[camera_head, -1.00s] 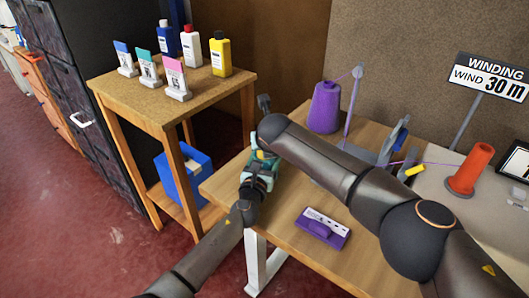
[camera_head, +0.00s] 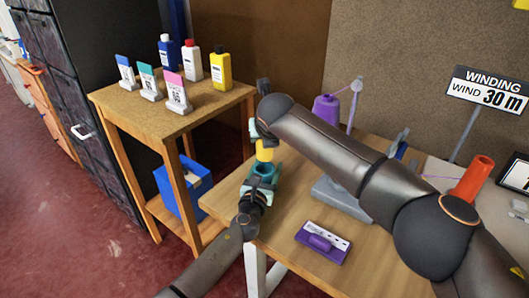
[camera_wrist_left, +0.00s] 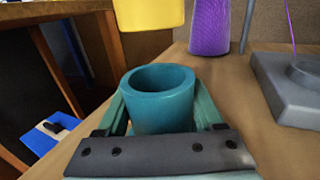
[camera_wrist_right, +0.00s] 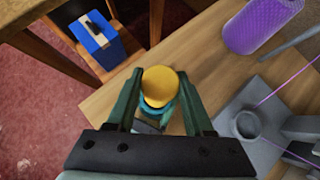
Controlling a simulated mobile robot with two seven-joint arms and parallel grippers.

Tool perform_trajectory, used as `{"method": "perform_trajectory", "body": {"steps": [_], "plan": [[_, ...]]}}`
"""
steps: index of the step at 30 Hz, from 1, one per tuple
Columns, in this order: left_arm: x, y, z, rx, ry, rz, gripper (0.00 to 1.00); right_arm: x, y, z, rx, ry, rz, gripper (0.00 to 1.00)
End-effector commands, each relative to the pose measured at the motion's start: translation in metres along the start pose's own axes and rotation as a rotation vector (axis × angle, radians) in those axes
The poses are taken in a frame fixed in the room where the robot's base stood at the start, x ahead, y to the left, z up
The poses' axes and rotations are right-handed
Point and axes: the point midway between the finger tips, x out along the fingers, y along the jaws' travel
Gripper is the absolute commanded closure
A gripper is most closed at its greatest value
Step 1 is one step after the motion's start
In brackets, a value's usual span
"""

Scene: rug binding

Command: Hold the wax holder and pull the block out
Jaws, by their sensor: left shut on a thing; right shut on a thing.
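The wax holder is a teal open cup (camera_wrist_left: 160,85) on the wooden table; it also shows in the head view (camera_head: 267,170). My left gripper (camera_head: 260,187) is shut on the cup, its green fingers on either side of it. The yellow wax block (camera_head: 265,152) is above the cup, in my right gripper (camera_wrist_right: 160,95). In the left wrist view the block (camera_wrist_left: 147,14) hangs over the cup's rim with a gap between them.
A purple yarn cone (camera_head: 326,111) and a grey winder base (camera_head: 342,195) stand to the right.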

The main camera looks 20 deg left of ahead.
Motion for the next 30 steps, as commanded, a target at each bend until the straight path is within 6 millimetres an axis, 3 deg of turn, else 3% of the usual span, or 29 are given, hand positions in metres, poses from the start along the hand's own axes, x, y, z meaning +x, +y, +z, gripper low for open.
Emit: {"method": "perform_trajectory", "body": {"steps": [6,15,16,24,30], "plan": [[0.0,0.0,-0.001,0.0,0.001,0.0,0.95,-0.02,0.001,0.021,-0.001,-0.001,0.001,1.0],[0.0,0.0,-0.001,0.0,0.001,0.0,0.95,-0.023,0.001,0.023,-0.001,0.001,0.001,1.0],[0.0,0.0,-0.001,0.0,0.001,0.0,0.3,-0.023,0.001,0.023,-0.001,0.001,0.001,1.0],[0.0,0.0,0.0,0.0,0.001,0.0,0.0,-0.023,0.001,0.023,-0.001,0.001,0.001,1.0],[0.0,0.0,0.0,0.0,0.0,0.0,0.0,-0.023,0.001,0.023,0.0,0.001,0.001,1.0]]}}
